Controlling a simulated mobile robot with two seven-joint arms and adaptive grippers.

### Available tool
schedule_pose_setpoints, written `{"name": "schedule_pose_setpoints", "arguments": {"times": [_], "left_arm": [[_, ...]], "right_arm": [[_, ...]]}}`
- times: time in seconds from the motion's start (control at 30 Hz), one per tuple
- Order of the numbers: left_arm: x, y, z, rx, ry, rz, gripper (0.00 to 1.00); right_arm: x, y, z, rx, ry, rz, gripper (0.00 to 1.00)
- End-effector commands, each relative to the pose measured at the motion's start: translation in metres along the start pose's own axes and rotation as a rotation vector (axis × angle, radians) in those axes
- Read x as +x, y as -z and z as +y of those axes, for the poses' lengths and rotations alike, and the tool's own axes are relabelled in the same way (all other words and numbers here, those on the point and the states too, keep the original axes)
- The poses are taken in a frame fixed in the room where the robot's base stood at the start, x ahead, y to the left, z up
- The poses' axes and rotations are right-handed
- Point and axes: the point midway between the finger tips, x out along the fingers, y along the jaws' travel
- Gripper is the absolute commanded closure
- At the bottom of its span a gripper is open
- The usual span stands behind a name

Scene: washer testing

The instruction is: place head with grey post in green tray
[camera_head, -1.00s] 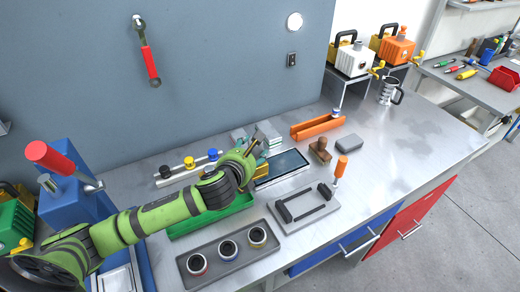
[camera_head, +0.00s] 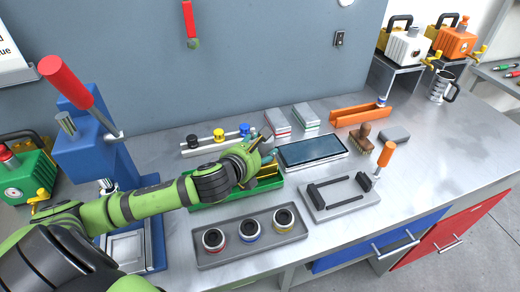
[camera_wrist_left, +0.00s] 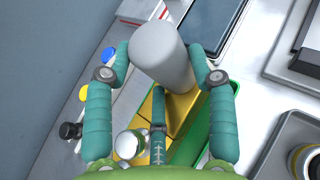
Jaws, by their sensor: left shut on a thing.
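My left gripper (camera_head: 264,146) is over the right end of the green tray (camera_head: 236,198) in the head view. In the left wrist view, its teal fingers (camera_wrist_left: 163,73) are shut on a grey cylindrical post (camera_wrist_left: 160,52). The head that belongs to this post is not clearly visible. The green tray (camera_wrist_left: 202,140) lies beneath the fingers, with yellow surfaces (camera_wrist_left: 181,112) inside it. A white-topped round piece with a green side (camera_wrist_left: 128,145) shows close to the tray's left side. I cannot tell whether the post touches the tray. My right gripper is not in view.
A grey tray with three ringed parts (camera_head: 202,257) stands in front. A rack with black, yellow and blue knobs (camera_head: 215,143) is behind. A dark tablet (camera_head: 313,150) and a grey fixture (camera_head: 338,202) are at right. A blue press (camera_head: 85,140) stands left.

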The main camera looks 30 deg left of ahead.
Motion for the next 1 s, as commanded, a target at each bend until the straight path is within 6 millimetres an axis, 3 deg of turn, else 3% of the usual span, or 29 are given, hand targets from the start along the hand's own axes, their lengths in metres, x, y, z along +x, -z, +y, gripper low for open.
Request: {"name": "schedule_pose_setpoints", "arguments": {"times": [0.07,0.47,0.5,0.57,1.0], "left_arm": [[0.0029,0.0029,0.0000,0.003,0.001,-0.014,1.00],[0.0029,0.0030,0.0002,0.004,0.000,-0.012,1.00],[0.0037,0.0087,0.0003,0.001,-0.001,0.000,0.40],[0.0036,0.0083,0.0002,0.001,0.000,0.000,0.20],[0.0013,0.0068,0.0000,0.002,0.000,0.001,0.20]], "right_arm": [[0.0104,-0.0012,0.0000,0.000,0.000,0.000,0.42],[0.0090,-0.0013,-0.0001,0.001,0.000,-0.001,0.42],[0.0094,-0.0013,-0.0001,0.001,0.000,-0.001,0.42],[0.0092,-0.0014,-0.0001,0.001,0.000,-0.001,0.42],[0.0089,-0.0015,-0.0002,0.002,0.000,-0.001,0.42]]}}
